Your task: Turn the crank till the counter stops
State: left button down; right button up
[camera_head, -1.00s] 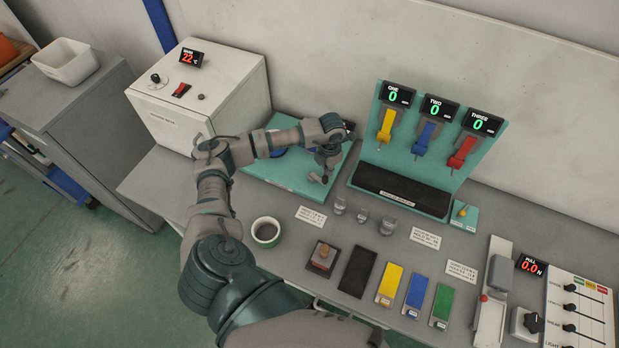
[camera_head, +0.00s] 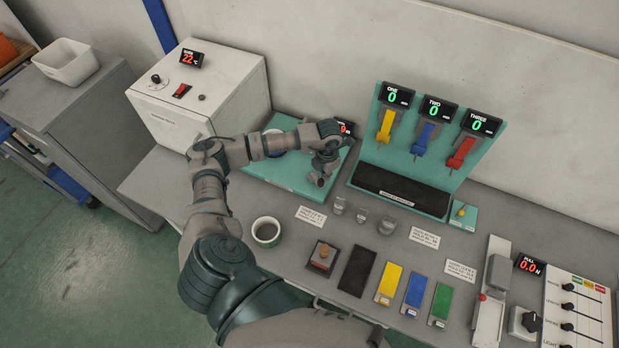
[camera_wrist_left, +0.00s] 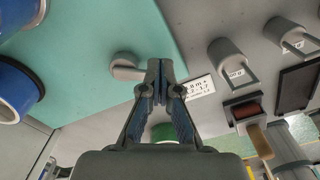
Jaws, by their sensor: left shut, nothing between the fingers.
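The teal rewinding board (camera_head: 285,177) lies flat on the bench, left of the upright teal panel. A blue reel (camera_head: 275,152) on it is partly hidden by my left arm; blue reels also show at the left of the wrist view (camera_wrist_left: 14,92). The small counter (camera_head: 346,128) with red digits is mostly hidden behind my left wrist, so its number is unclear. My left gripper (camera_head: 319,182) points down over the board's right part, shut and empty. In the wrist view a grey rounded piece (camera_wrist_left: 125,66), perhaps the crank, lies just left of the fingertips (camera_wrist_left: 160,66); contact is unclear.
A white box (camera_head: 200,95) stands behind left. The teal panel (camera_head: 425,140) with coloured hooks stands right. My right gripper is out of view.

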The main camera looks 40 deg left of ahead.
pick_arm(q)
jog(key=shift+s+d, duration=0.1)
jog(key=shift+s, duration=0.6)
jog(key=shift+s+a, duration=0.25)
jog(key=shift+s, duration=0.4)
dwell(0.4)
jog(key=shift+w+d, duration=0.1)
jog(key=shift+w, duration=0.1)
notch_tip(320, 180, up, 10)
jog(key=p, duration=0.6)
dwell(0.6)
dwell(0.4)
